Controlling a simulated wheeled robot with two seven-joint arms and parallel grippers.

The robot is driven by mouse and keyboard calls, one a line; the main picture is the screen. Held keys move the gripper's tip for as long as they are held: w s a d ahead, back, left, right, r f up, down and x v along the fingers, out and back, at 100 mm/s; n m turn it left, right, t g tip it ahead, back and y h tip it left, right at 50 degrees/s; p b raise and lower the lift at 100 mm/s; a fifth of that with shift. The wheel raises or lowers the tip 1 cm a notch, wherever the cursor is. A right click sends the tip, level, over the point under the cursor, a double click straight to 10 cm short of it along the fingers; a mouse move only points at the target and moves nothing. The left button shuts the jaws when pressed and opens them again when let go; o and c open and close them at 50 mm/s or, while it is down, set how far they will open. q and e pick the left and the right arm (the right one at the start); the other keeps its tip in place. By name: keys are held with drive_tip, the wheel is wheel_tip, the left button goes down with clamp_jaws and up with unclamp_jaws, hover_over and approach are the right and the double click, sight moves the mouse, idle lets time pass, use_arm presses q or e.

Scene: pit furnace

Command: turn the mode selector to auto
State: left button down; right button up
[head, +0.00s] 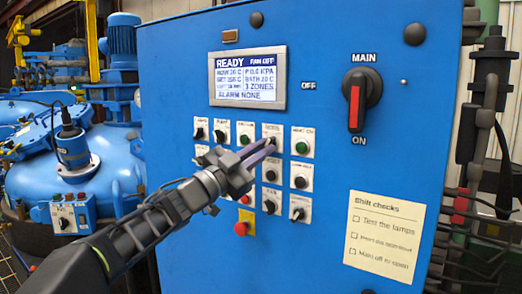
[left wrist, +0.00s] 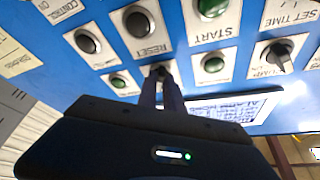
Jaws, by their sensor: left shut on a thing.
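The mode selector (head: 272,140) is a small dark knob on a white plate in the top row of the blue cabinet's controls. Its label appears to read MODE. My left gripper (head: 268,150) reaches in from the lower left, its two fingers closed on this knob. In the left wrist view the fingers (left wrist: 163,96) meet at the dark knob (left wrist: 160,72), which they largely cover. The knob's pointer direction and position marks are hidden. My right gripper is in neither view.
Several buttons and knobs crowd around the selector, with a red emergency button (head: 241,228) below. A display (head: 248,78) above reads READY, FAN OFF and ALARM NONE. A red-handled main switch (head: 356,102) and a paper checklist (head: 385,237) are at right.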

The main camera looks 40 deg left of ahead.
use_arm(q)
drive_tip(key=c, duration=1.5)
unclamp_jaws()
drive_tip(key=shift+s, duration=0.1)
drive_tip(key=b+v, duration=0.2)
drive_tip(key=v, duration=0.5)
drive_tip(key=shift+s+f, duration=0.1)
drive_tip(key=shift+s, duration=0.15)
